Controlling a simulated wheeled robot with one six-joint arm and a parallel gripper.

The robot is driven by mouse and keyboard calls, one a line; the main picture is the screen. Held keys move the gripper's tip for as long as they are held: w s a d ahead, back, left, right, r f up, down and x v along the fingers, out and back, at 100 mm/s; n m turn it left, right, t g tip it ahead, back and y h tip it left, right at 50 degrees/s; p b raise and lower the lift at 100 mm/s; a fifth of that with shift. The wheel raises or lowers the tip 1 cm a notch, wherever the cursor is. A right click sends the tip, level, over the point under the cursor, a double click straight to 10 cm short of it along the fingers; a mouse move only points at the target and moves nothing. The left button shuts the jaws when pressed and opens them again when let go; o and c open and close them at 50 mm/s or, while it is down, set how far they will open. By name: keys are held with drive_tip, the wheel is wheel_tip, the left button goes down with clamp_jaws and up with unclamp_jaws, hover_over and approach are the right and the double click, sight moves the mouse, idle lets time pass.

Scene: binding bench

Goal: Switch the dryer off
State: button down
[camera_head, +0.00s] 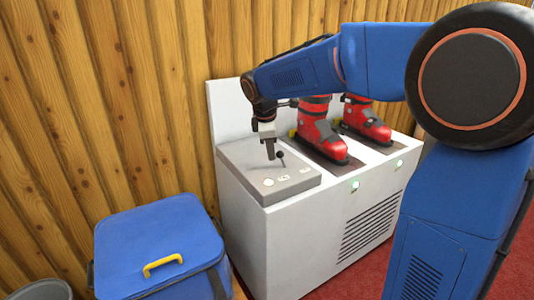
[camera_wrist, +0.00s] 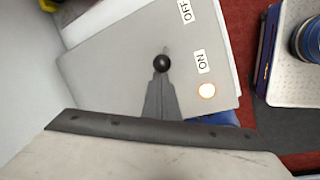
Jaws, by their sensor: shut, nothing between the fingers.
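The dryer (camera_head: 262,225) is a white cabinet with a grey control panel (camera_head: 240,155) on its left end. A lever with a black ball knob (camera_head: 280,154) stands up from the panel; the knob also shows in the wrist view (camera_wrist: 162,63), level with the ON label (camera_wrist: 202,63). The OFF label (camera_wrist: 184,12) is farther up that picture. A round lamp (camera_wrist: 207,90) beside ON glows. My gripper (camera_head: 271,158) is shut and empty, pointing down just left of the knob. In the wrist view its fingers (camera_wrist: 160,90) end close to the knob; I cannot tell whether they touch.
Two red ski boots (camera_head: 318,135) (camera_head: 366,122) stand on the dryer, right of the panel. Green lamps (camera_head: 355,185) (camera_head: 399,163) show on the front edge. A blue box (camera_head: 160,240) with a yellow handle stands at the lower left. A wooden wall is behind.

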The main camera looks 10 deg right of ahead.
drive_tip(key=shift+d, duration=0.1)
idle(0.3)
drive_tip(key=shift+d+r+y, duration=0.15)
drive_tip(key=shift+y, duration=0.15)
drive_tip(key=shift+w+d+r, duration=0.1)
drive_tip(key=shift+d, duration=0.05)
drive_tip(key=shift+w+d+r+g+y, duration=0.25)
drive_tip(key=shift+d+g+y, duration=0.25)
drive_tip(key=shift+y, duration=0.3)
drive_tip(key=y, duration=0.1)
drive_tip(key=d+y, duration=0.1)
drive_tip(key=d, duration=0.1)
drive_tip(key=shift+w+d+r+m+g+y, duration=0.2)
drive_tip(key=shift+w+r+m+g+y, duration=0.1)
drive_tip(key=shift+g+y, duration=0.1)
drive_tip(key=shift+w+d+g+y, duration=0.15)
drive_tip(key=shift+d+y, duration=0.3)
drive_tip(key=shift+y, duration=0.1)
drive_tip(key=shift+w+d+g+y, duration=0.15)
drive_tip(key=shift+d+y, duration=0.3)
drive_tip(key=shift+y, duration=0.1)
drive_tip(key=shift+w+d, duration=0.1)
drive_tip(key=shift+d, duration=0.25)
drive_tip(key=shift+d+r, duration=0.1)
drive_tip(key=shift+r, duration=0.05)
